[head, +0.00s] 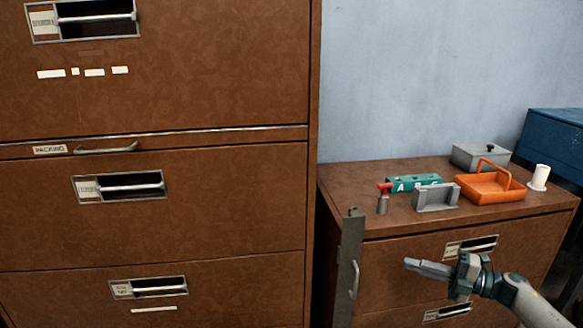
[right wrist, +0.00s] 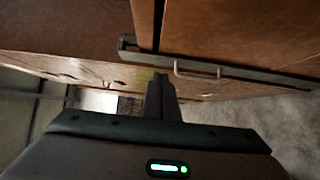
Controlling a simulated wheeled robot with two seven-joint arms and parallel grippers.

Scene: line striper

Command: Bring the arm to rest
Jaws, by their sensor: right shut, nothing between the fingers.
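My right arm comes in from the lower right in the head view. Its gripper (head: 408,263) is shut and empty, in the air in front of the low brown cabinet (head: 400,290). The fingers point left, toward an upright grey metal bar (head: 347,265) with a handle. In the right wrist view the closed fingers (right wrist: 160,80) show from behind, and the metal bar (right wrist: 240,78) with its handle (right wrist: 200,72) lies across the view beyond them. My left gripper is not in view.
A tall brown drawer cabinet (head: 200,200) stands at the left. On the low cabinet's top are an orange basket (head: 490,188), a grey box (head: 480,157), a grey holder (head: 436,198), a green block (head: 412,182), a red-topped item (head: 383,198) and a white spool (head: 540,177). A blue case (head: 555,145) stands at the right.

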